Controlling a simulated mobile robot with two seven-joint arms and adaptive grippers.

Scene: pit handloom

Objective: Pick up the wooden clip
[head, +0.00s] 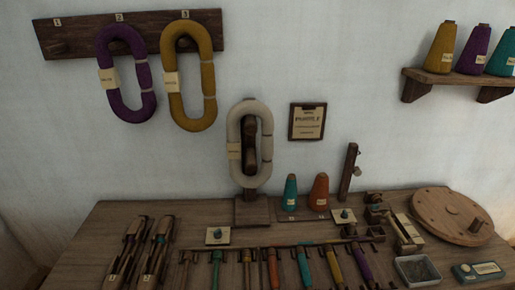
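I cannot tell for certain which thing is the wooden clip. Several small dark wooden pieces (376,214) sit right of centre on the wooden table (100,225), near a short upright post (348,172). A dark wooden piece (249,146) also shows inside the cream yarn hank (265,130) on its stand (252,211). Neither of my grippers is in view.
Shuttles (128,252) lie at the left; a row of coloured bobbins (273,267) runs along the front. Two cones (319,193), a round wooden disc (452,214) and a metal tray (417,270) stand on the table. Hanks (204,107) hang from a wall rack (72,37).

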